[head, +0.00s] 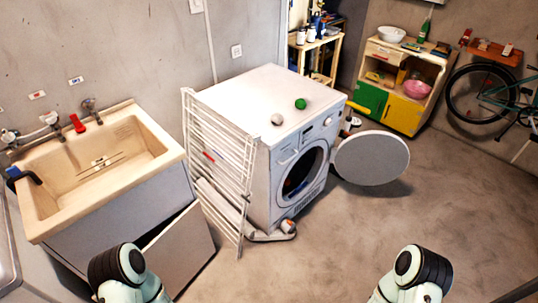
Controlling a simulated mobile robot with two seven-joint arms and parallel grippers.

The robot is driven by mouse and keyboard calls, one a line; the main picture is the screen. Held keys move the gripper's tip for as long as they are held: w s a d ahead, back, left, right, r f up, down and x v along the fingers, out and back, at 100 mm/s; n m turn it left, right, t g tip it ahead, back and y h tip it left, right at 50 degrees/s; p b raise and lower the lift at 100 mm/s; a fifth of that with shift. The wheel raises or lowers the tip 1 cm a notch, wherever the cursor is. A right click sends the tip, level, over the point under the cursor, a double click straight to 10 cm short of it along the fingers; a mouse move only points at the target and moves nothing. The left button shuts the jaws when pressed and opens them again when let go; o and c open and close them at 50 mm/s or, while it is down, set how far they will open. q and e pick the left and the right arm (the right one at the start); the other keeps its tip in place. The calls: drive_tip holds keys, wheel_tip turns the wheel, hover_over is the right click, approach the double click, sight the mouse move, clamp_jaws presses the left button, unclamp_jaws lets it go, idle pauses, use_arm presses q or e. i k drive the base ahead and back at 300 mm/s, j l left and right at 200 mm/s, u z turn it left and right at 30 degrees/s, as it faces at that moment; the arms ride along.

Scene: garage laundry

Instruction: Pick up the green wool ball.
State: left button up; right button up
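The green wool ball (300,104) sits on top of the white washing machine (250,98), toward its front right edge. A whitish-grey ball (277,120) lies on the same top, to the left of the green one and apart from it. Parts of my two arms show at the bottom of the head view, left and right, well short of the machine. Neither gripper's fingers can be seen.
A sink cabinet (120,225) with an open door stands at left. The floor (330,240) in front and to the right is mostly clear.

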sight(301, 103)
drive_tip(key=i+l+u, duration=0.15)
drive_tip(key=u, duration=0.2)
drive_tip(key=i+l+u, duration=0.1)
drive_tip(key=l+u, duration=0.35)
drive_tip(key=u, duration=0.25)
drive_tip(key=i+l+u, duration=0.15)
drive_tip(key=l, duration=0.4)
drive_tip(key=i+l+u, duration=0.15)
drive_tip(key=l, duration=0.4)
drive_tip(key=l+u, duration=0.1)
drive_tip(key=l, duration=1)
